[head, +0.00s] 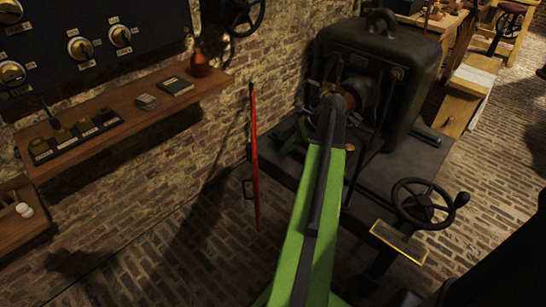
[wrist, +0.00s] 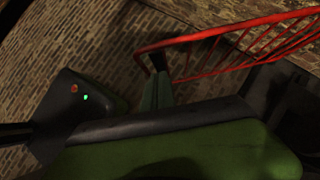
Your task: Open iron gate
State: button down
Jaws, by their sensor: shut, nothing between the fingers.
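The iron gate (head: 255,155) shows in the head view as a thin, upright red shape seen almost edge-on, with a small dark handle on its lower left side. In the wrist view the gate (wrist: 240,30) is a red frame with several slim bars running to the upper right. My gripper (wrist: 157,72) is shut and empty. Its dark tip overlaps the left end of the red frame in the wrist view, and I cannot tell whether they touch. In the head view my arm hides most of the gripper.
A dark machine (head: 385,75) stands on a dark base right of the gate. A handwheel (head: 424,203) is at the right. A wooden shelf (head: 120,115) with small objects runs along the brick wall at the left. Brick floor (head: 190,240) is clear at the lower left.

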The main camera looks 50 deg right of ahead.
jog(key=w+a+r+b+x, duration=0.1)
jog(key=b+x, duration=0.5)
jog(key=x, duration=0.6)
jog(key=shift+w+r, duration=0.25)
jog(key=shift+r, duration=0.1)
jog(key=shift+a, duration=0.15)
